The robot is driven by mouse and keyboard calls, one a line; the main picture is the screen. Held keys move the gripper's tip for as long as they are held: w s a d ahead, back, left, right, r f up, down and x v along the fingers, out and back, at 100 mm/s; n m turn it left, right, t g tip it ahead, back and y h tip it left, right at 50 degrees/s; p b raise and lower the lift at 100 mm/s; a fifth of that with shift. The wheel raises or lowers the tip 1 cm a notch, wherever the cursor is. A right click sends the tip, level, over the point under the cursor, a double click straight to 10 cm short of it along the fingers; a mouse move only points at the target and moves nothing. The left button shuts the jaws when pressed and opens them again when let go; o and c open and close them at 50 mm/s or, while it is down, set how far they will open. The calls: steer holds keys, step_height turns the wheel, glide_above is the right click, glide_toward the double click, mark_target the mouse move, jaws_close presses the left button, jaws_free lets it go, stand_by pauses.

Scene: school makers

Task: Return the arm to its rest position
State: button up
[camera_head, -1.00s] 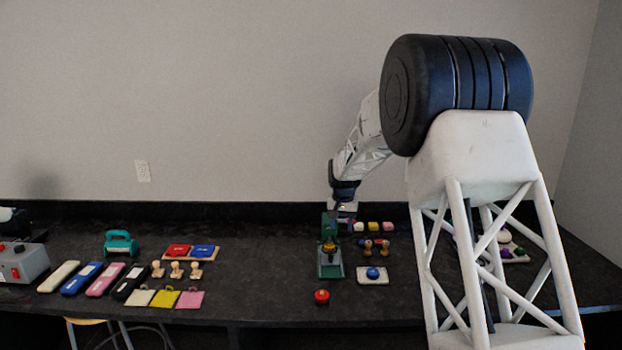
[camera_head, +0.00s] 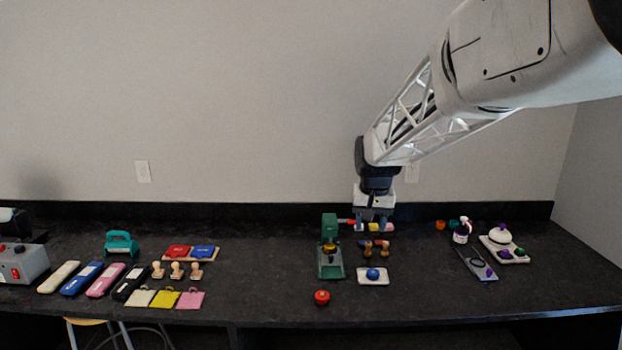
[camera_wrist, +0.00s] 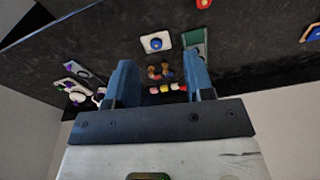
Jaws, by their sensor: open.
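My gripper (camera_head: 374,217) is over the back of the black table (camera_head: 270,285), near several small coloured blocks (camera_head: 376,227). In the wrist view my gripper (camera_wrist: 160,82) shows two blue fingers spread apart with nothing held between them. The coloured blocks (camera_wrist: 167,88) show in the gap beyond the fingers, apart from them. My arm reaches in from the upper right in the head view.
A green press (camera_head: 330,250) stands left of my gripper. Wooden-handled stamps (camera_head: 376,249), a white plate with a blue knob (camera_head: 372,275) and a red button (camera_head: 322,297) are in front. A white domed item (camera_head: 501,234) and a bottle (camera_head: 462,231) stand right.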

steer(key=s+d+f, duration=0.1)
steer(key=s+d, duration=0.1)
steer(key=s, duration=1.7)
steer(key=s+d+f+n+t, duration=0.1)
steer(key=s, duration=1.9)
steer(key=shift+d, duration=0.35)
steer(key=shift+w+f, duration=0.1)
